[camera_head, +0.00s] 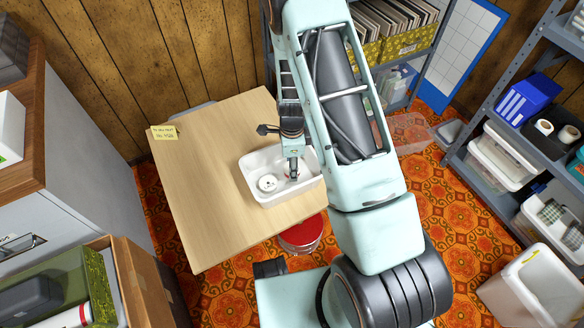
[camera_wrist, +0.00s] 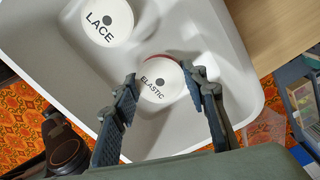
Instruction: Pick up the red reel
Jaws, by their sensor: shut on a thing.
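The red reel (camera_wrist: 165,82) has a white top label reading "ELASTIC", and a strip of its red side shows in the wrist view. It lies in a white tray (camera_wrist: 205,35). My gripper (camera_wrist: 161,78) has one finger on each side of the reel and is shut on it. In the head view, my gripper (camera_head: 293,174) reaches down into the right part of the tray (camera_head: 247,166) and mostly hides the reel. Whether the reel touches the tray floor cannot be told.
A white-topped reel labelled "LACE" (camera_wrist: 108,20) lies in the same tray, to the left. The tray stands on a wooden table (camera_head: 200,215) with free room on its left. A yellow note (camera_head: 164,132) lies at the far left. A red-topped stool (camera_head: 302,233) stands by the table's right edge.

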